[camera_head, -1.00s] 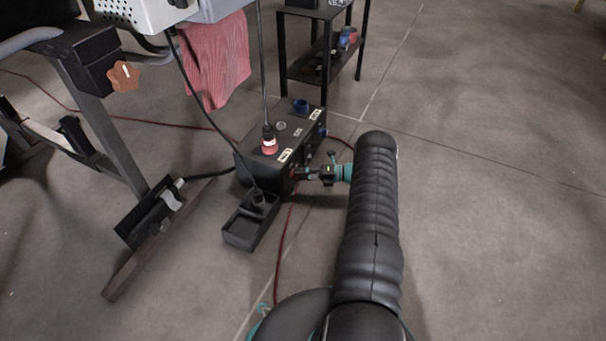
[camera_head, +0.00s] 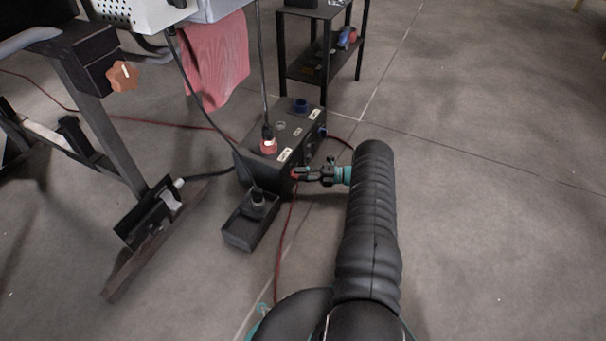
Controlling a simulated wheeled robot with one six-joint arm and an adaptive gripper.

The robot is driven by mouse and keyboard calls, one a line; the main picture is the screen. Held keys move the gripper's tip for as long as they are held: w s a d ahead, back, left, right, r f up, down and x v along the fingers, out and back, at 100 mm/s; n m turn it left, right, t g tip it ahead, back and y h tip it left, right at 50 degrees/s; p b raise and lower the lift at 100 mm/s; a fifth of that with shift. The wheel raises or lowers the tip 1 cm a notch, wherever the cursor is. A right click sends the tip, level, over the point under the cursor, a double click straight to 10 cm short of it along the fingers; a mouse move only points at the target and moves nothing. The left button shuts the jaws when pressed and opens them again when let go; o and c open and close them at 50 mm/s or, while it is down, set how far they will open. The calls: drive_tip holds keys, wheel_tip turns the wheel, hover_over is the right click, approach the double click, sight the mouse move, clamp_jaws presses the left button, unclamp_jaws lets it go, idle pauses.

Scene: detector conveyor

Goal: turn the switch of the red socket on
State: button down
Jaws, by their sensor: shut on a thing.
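The black power box (camera_head: 262,172) stands on the floor in the middle of the view. My gripper (camera_head: 297,173) reaches in from the right at the box's right side face. Its fingers are shut on a small red part there, which seems to be the red switch (camera_head: 294,174). The fingers hide most of it, so its angle cannot be told.
A black tray (camera_head: 243,235) with a plug in it sits in front of the box. A metal frame stands at left, with a red cloth (camera_head: 217,62) hanging above. A black shelf (camera_head: 323,45) is behind. Open floor lies to the right.

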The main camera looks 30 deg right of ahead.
drive_tip(key=c, duration=1.2)
unclamp_jaws()
drive_tip(key=shift+w+a, duration=0.15)
drive_tip(key=shift+a, duration=0.1)
drive_tip(key=shift+o, duration=0.4)
drive_tip(key=shift+a, duration=0.15)
drive_tip(key=v, duration=1.2)
